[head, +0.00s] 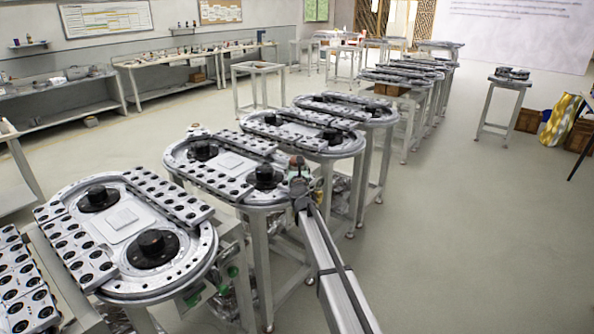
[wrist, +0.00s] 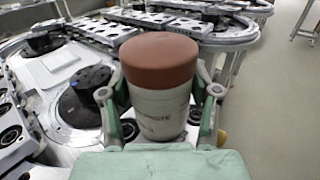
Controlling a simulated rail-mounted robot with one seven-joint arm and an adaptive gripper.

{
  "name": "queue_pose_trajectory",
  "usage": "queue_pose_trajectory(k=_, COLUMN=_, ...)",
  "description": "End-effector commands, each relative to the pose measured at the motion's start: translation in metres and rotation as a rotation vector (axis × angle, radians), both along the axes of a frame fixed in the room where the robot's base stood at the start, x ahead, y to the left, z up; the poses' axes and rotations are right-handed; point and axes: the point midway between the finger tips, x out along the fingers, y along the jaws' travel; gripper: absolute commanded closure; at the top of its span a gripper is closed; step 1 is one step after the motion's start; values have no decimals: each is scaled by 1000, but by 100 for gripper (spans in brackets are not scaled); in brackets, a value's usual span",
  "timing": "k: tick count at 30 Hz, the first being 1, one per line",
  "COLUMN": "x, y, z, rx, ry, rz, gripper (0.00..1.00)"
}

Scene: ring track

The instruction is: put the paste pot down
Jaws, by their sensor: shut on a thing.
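The paste pot (wrist: 158,105) has a reddish-brown lid and a pale grey body with faint lettering. It stands upright between the fingers of my gripper (wrist: 160,92) in the wrist view. My gripper is shut on it, with a green-tipped finger on either side. In the head view, my gripper (head: 298,180) is small, at the right edge of a ring track (head: 236,191), with the pot's brownish top (head: 297,160) just above it. The pot's base is partly hidden behind my gripper, so I cannot tell whether it touches the track.
Ring track tables run in a row from front left to the back. Black round hubs (head: 264,176) and perforated blocks (head: 215,180) stand on the track. A white plate (head: 231,161) lies in its middle. Open floor (head: 450,230) lies to the right.

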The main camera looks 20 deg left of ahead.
Motion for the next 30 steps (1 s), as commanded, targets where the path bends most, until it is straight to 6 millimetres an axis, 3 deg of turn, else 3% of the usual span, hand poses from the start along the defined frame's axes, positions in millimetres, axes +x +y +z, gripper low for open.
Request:
queue_pose_trajectory(k=8, x=0, y=0, z=-3, rx=0, ry=0, rz=0, gripper=86)
queue_pose_trajectory(k=9, x=0, y=0, z=-3, rx=0, ry=0, rz=0, gripper=28)
queue_pose_trajectory(k=10, x=0, y=0, z=-2, rx=0, ry=0, rz=0, gripper=17)
queue_pose_trajectory(k=11, x=0, y=0, z=-2, rx=0, ry=0, rz=0, gripper=13)
queue_pose_trajectory(k=25, x=0, y=0, z=2, rx=0, ry=0, rz=0, gripper=13)
queue_pose_trajectory(k=30, x=-18, y=-9, z=0, rx=0, ry=0, rz=0, gripper=13)
